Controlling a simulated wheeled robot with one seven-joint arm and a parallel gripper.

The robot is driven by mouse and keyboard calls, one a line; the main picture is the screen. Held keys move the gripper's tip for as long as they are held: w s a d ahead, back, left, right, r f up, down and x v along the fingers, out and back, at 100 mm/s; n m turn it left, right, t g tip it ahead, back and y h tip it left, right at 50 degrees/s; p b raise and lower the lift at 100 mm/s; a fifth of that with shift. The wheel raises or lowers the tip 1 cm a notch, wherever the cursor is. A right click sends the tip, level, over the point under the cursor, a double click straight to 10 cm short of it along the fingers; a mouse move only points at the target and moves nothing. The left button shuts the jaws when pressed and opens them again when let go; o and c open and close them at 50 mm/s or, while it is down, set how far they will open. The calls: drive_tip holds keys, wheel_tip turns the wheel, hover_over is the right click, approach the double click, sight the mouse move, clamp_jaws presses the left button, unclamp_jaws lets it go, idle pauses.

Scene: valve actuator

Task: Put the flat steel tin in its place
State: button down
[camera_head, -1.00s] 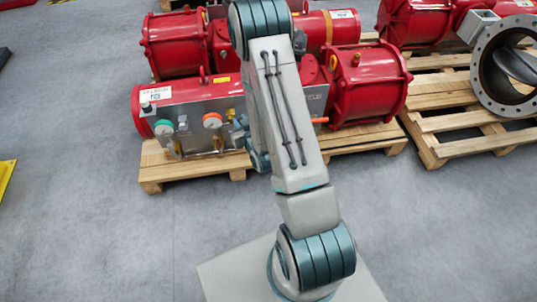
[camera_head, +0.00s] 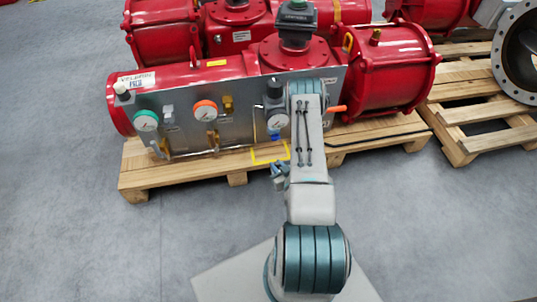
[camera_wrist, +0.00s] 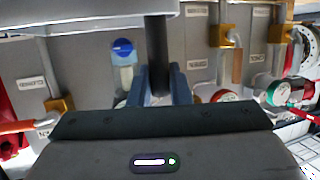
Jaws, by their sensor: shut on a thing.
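My gripper (camera_wrist: 160,85) is shut around a dark upright post (camera_wrist: 157,55). The post joins a broad, flat, light grey body that I take for the steel tin (camera_wrist: 80,22), across the upper left of the wrist view. In the head view my gripper (camera_head: 279,172) is a small blue-grey shape left of my forearm, before the pallet's front edge; the tin cannot be made out there. A yellow square outline (camera_head: 270,154) lies on the pallet (camera_head: 190,174) just beyond my gripper, partly hidden by my arm.
A grey panel (camera_head: 188,122) with gauges, valves and an orange handle (camera_head: 336,109) stands behind the outline, on a red actuator (camera_head: 395,75). A second pallet (camera_head: 480,112) with a flanged valve is at right. The floor (camera_head: 60,200) at left is clear.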

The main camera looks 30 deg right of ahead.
drive_tip(key=shift+d+f, duration=0.15)
drive_tip(key=shift+f, duration=0.4)
drive_tip(key=r+b+x, duration=0.1)
drive_tip(key=b+x, duration=0.5)
drive_tip(key=x, duration=1.2)
drive_tip(key=shift+w+d+r, duration=0.2)
drive_tip(key=shift+w+r, duration=0.05)
drive_tip(key=shift+r, duration=0.2)
drive_tip(key=shift+f+b, duration=0.6)
drive_tip(key=shift+b, duration=0.1)
drive_tip(key=c, duration=1.3)
unclamp_jaws()
drive_tip(key=shift+c, duration=0.2)
